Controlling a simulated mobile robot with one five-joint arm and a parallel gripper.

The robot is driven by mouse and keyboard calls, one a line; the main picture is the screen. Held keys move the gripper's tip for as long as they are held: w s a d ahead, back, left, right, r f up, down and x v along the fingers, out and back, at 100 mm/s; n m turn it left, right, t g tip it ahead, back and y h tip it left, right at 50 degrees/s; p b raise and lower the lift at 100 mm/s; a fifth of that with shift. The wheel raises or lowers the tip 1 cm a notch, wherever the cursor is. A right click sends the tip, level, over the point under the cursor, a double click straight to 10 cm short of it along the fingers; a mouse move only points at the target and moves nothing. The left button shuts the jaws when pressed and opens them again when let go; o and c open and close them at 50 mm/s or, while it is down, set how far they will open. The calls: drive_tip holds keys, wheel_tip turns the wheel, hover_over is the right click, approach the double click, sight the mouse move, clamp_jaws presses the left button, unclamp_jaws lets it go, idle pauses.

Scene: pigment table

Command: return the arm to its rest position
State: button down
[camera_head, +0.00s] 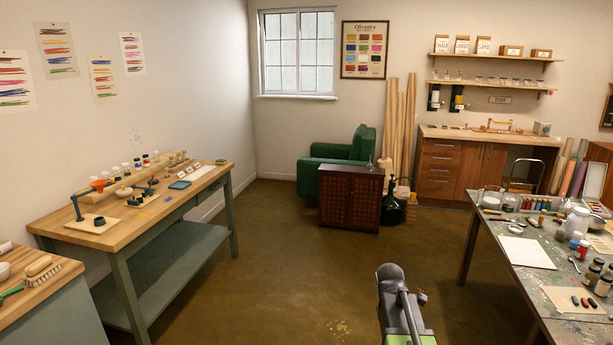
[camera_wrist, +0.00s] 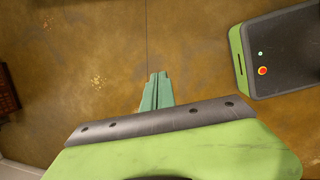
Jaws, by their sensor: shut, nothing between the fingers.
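My gripper (camera_wrist: 158,76) shows in the wrist view, its two pale green fingers together with nothing between them. It points down over the bare brown floor (camera_wrist: 200,60) and touches nothing in view. In the head view part of my arm (camera_head: 402,300) stands at the bottom, right of the middle; the fingers cannot be made out there. My own base shows at the upper right of the wrist view.
A wooden workbench (camera_head: 90,238) stands at the left and a cluttered paint table (camera_head: 487,240) at the right. A dark cabinet (camera_head: 350,200) and green armchair (camera_head: 312,163) are at the back. The floor between is free, with a pale speckled patch (camera_head: 340,328).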

drive_tip(key=s+a+r+m+y, duration=0.1)
drive_tip(key=s+a+m, duration=0.3)
drive_tip(key=a+m, duration=0.4)
drive_tip(key=s+a+r+m+y+p, duration=0.1)
drive_tip(key=s+a+m, duration=0.4)
drive_tip(key=a+m, duration=0.3)
drive_tip(key=shift+s+a+m+g, duration=0.15)
drive_tip(key=shift+a+m+g, duration=0.15)
drive_tip(key=shift+g, duration=0.1)
drive_tip(key=shift+s+f, duration=0.1)
